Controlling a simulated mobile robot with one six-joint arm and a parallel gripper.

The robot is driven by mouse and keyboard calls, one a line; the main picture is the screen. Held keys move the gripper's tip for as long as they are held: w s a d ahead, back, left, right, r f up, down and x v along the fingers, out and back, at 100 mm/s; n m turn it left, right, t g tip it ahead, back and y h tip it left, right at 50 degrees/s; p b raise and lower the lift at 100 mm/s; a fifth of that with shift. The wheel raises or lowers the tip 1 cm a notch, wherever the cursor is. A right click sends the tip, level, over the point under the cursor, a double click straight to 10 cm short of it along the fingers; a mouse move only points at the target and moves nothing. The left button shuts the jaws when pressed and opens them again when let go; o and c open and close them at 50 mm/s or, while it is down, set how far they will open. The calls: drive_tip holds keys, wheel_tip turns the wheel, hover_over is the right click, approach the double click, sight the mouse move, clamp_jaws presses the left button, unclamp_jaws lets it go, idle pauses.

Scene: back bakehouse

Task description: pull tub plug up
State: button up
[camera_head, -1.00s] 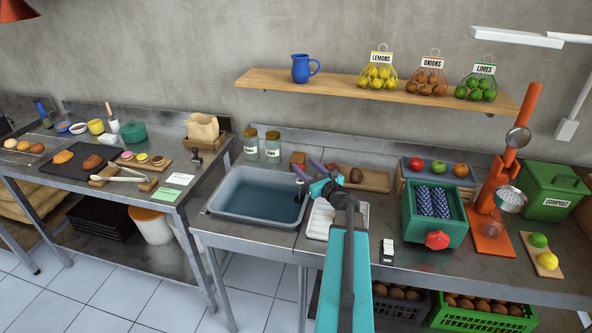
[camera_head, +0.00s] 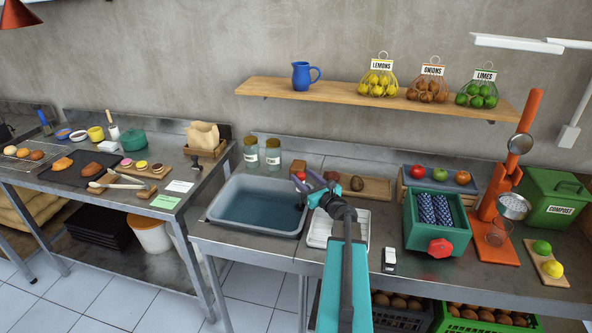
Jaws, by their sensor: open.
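The tub (camera_head: 214,211) is a grey basin with dark blue-green water, set in the steel counter left of my arm. My gripper (camera_head: 304,177) is over the tub's back right corner, its purple fingers apart and pointing left. A small red and dark piece (camera_head: 300,175) shows at the fingertips; I cannot tell whether it is the plug or a fitting, or whether the fingers touch it. No plug shows clearly in the water. My gripper and wrist hide part of the tub's right rim.
A white tray (camera_head: 318,232) lies under my arm, right of the tub. Two glass jars (camera_head: 272,154) stand behind the tub, and a wooden tray (camera_head: 372,187) is behind my wrist. A teal box (camera_head: 423,237) with rolled cloths stands to the right.

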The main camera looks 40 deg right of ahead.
drive_tip(key=p+x, duration=0.2)
drive_tip(key=x, duration=0.4)
idle(0.3)
